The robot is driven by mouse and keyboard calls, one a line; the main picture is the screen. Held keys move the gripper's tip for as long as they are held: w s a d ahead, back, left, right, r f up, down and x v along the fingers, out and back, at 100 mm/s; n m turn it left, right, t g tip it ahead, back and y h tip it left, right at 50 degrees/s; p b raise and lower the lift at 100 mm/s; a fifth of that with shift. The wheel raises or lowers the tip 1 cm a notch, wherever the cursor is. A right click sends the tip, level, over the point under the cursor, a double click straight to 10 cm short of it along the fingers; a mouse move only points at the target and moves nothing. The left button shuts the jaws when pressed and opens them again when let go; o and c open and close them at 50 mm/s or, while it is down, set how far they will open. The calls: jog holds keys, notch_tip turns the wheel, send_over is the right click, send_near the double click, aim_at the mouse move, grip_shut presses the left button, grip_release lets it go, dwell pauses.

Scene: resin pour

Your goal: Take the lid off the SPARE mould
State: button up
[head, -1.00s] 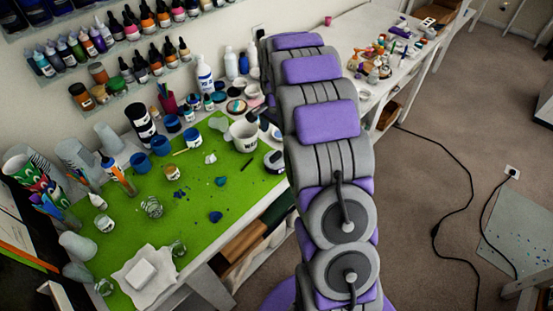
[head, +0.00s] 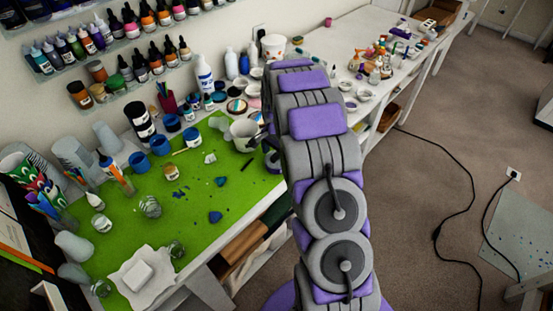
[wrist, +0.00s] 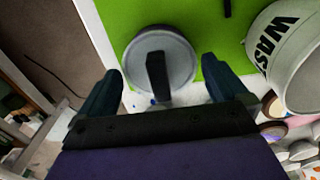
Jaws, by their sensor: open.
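A round grey lid (wrist: 181,65) with a dark upright bar handle (wrist: 157,76) shows in the wrist view at the edge of the green mat. The mould under it is hidden, and I can read no SPARE label. My gripper (wrist: 161,68) is open, with one dark finger on each side of the handle in the picture. I see clear space between each finger and the handle; contact is not visible. In the head view, my gripper (head: 259,140) is a small dark shape beside the white tub, and the dark round mould (head: 273,162) is partly hidden by my arm.
A white tub (wrist: 290,65) marked "WAS" stands close to the right of the lid; it also shows in the head view (head: 243,130). Jars and bottles crowd the back of the green mat (head: 235,195).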

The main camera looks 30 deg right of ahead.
jog(key=c, duration=0.7)
jog(key=shift+r, duration=0.1)
jog(key=shift+c, duration=0.2)
